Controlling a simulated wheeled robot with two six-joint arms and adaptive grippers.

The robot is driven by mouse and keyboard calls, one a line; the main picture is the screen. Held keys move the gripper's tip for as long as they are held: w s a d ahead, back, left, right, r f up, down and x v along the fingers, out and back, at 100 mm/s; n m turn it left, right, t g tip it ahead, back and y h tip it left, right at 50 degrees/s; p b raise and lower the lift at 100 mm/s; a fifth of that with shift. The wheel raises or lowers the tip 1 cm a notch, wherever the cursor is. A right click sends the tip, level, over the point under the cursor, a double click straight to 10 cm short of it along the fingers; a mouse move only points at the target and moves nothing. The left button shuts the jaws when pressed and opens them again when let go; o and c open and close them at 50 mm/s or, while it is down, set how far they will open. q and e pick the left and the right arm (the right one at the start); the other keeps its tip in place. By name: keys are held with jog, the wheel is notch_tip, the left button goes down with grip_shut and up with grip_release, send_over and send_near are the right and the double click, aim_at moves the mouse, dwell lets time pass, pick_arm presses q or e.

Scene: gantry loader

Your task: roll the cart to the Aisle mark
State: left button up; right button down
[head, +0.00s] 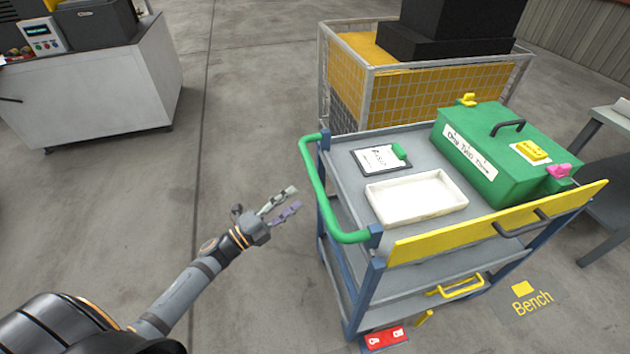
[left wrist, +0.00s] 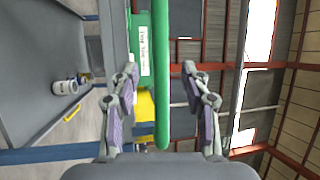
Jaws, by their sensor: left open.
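The cart (head: 340,180) stands right of centre in the head view, a grey shelf cart with blue posts. Its green push handle (head: 318,190) runs along the left end. My left gripper (head: 288,203) is open and empty, a little left of the handle in the head view. In the left wrist view the green handle (left wrist: 162,75) appears upright between the two open fingers, apart from both of them. A yellow floor mark reading "Bench" (head: 532,303) lies to the right of the cart's front. I see no mark reading "Aisle". My right gripper is not in view.
On the cart are a white tray (head: 417,197), a clipboard (head: 380,159) and a green box (head: 470,157). A wire cage (head: 364,95) stands behind it. A grey cabinet (head: 95,95) is at upper left. A red pedal plate (head: 385,338) sits low at the cart's front. Floor on the left is clear.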

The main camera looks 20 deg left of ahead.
aim_at(313, 181)
pick_arm(q)
jog(key=p+x, duration=0.2)
jog(key=x, duration=0.6)
jog(key=shift+w+a+r, duration=0.1)
jog(key=shift+a, duration=0.05)
jog(key=shift+w+d, duration=0.25)
jog(key=shift+w, duration=0.15)
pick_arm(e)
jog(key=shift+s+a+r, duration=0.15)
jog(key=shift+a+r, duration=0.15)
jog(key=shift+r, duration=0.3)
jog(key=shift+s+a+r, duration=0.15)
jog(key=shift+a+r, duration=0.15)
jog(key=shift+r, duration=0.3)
pick_arm(q)
jog(key=shift+c, duration=0.4)
grip_shut()
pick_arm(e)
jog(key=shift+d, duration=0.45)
